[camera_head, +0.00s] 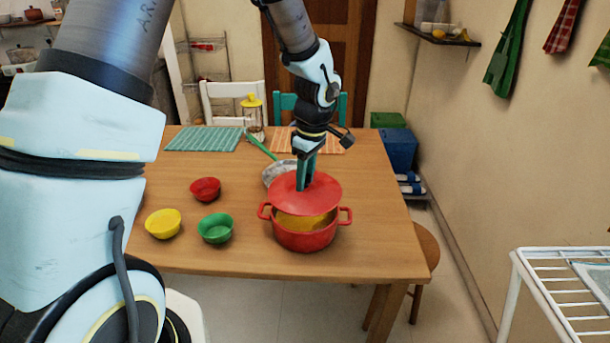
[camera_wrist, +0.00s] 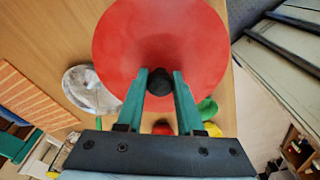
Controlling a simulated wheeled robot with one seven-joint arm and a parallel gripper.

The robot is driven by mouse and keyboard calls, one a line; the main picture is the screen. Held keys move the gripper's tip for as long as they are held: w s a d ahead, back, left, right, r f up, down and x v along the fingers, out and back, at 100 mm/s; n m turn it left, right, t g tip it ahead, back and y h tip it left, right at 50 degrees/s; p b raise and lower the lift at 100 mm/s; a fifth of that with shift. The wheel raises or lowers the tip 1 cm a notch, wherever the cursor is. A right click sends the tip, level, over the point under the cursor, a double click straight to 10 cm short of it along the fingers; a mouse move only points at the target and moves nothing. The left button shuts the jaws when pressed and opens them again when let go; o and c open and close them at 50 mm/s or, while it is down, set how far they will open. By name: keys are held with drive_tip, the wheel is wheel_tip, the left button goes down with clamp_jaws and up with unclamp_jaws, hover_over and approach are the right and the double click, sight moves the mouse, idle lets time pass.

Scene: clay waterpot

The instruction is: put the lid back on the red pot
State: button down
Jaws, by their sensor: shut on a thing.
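The red pot (camera_head: 304,240) stands on the wooden table near its front edge, with a handle on each side and a yellow-orange inside showing at the front. The red lid (camera_head: 322,193) is above the pot, set toward the back of its opening, and looks raised and slightly tilted. My gripper (camera_head: 304,180) is above the lid. In the wrist view my gripper's teal fingers (camera_wrist: 160,88) are shut on the lid's dark round knob, and the lid (camera_wrist: 160,35) hides the pot there. Whether the lid's back edge touches the pot rim is hidden.
Red (camera_head: 205,189), yellow (camera_head: 163,223) and green (camera_head: 215,228) bowls stand left of the pot. A metal pan (camera_head: 272,176) with a green handle is just behind it. A yellow-topped jar (camera_head: 252,112) and placemats lie farther back. The table right of the pot is clear.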

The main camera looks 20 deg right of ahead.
sight(305, 190)
drive_tip(key=shift+f+b, duration=1.7)
drive_tip(key=shift+f, duration=0.8)
drive_tip(key=shift+f+b, duration=0.15)
drive_tip(key=shift+b, duration=0.55)
idle(0.5)
unclamp_jaws()
idle(0.8)
drive_tip(key=shift+r+p, duration=2.3)
drive_tip(key=shift+r, duration=1.25)
